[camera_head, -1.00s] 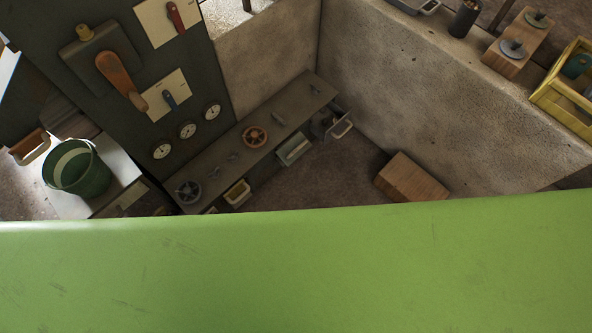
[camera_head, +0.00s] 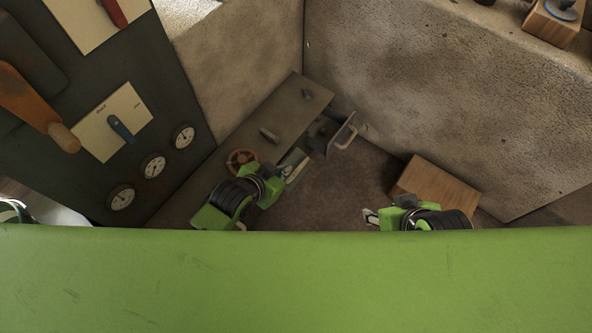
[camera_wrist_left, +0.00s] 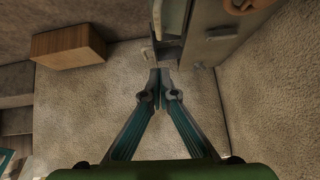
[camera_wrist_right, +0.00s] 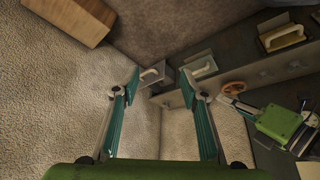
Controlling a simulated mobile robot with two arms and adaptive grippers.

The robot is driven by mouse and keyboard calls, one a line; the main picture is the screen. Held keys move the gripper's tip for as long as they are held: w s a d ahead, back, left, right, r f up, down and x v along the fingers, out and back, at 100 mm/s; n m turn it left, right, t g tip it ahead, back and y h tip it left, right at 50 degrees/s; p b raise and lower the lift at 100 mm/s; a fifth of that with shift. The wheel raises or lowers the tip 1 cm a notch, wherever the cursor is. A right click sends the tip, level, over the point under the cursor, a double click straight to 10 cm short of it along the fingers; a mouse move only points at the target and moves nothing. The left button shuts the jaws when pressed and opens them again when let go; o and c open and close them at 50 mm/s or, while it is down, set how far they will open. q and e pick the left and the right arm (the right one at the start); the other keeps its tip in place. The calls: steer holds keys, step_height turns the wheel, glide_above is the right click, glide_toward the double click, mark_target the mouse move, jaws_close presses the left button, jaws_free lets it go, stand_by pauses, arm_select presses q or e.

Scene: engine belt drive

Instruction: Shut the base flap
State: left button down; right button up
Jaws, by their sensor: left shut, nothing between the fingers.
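Two hinged or projecting panels stand out from the front of a low grey bench (camera_head: 285,115). The far one is a dark flap (camera_head: 322,134) with a pale handle (camera_head: 346,138); it stands out from the bench front. The nearer, lighter panel (camera_head: 296,164) is partly hidden by my left gripper (camera_head: 284,172). I cannot tell which is the base flap. My left gripper is shut and empty beside the bench front; in the left wrist view its fingertips (camera_wrist_left: 160,94) meet just below a pale panel (camera_wrist_left: 172,18). My right gripper (camera_head: 371,215) is open and empty over the floor; its fingers (camera_wrist_right: 163,88) show apart.
A wooden block (camera_head: 433,185) lies on the floor by the right wall (camera_head: 440,90). An orange handwheel (camera_head: 241,160) and small levers sit on the bench top. A dark panel with gauges (camera_head: 154,166) stands at left. Floor between bench and block is clear.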

mark_target(301, 164)
arm_select(q)
steer(key=b+x, duration=0.3)
steer(key=x, duration=0.4)
steer(key=shift+w+d+f, duration=0.1)
steer(key=shift+w+f, duration=0.05)
steer(key=shift+f, duration=0.05)
arm_select(e)
steer(key=w+a+r+t+y, duration=0.2)
steer(key=w+a+r+t, duration=0.3)
steer(key=w+r+t, duration=0.7)
arm_select(q)
steer(key=b+x, duration=0.1)
steer(key=x, duration=0.1)
steer(key=shift+w+d+f+b, duration=0.1)
steer(key=shift+w+f+b, duration=0.05)
steer(key=shift+f+b, duration=0.25)
step_height(301, 164, down, 3)
steer(key=shift+f+b, duration=0.1)
steer(key=shift+b, duration=0.75)
steer(key=shift+f, duration=0.1)
arm_select(e)
step_height(301, 164, up, 17)
steer(key=w+a+n+t+y, duration=0.1)
steer(key=a+t+y, duration=0.1)
steer(key=t, duration=0.3)
steer(key=shift+w+a+f+t+y, duration=0.15)
steer(key=shift+t+y, duration=0.25)
steer(key=shift+y, duration=0.4)
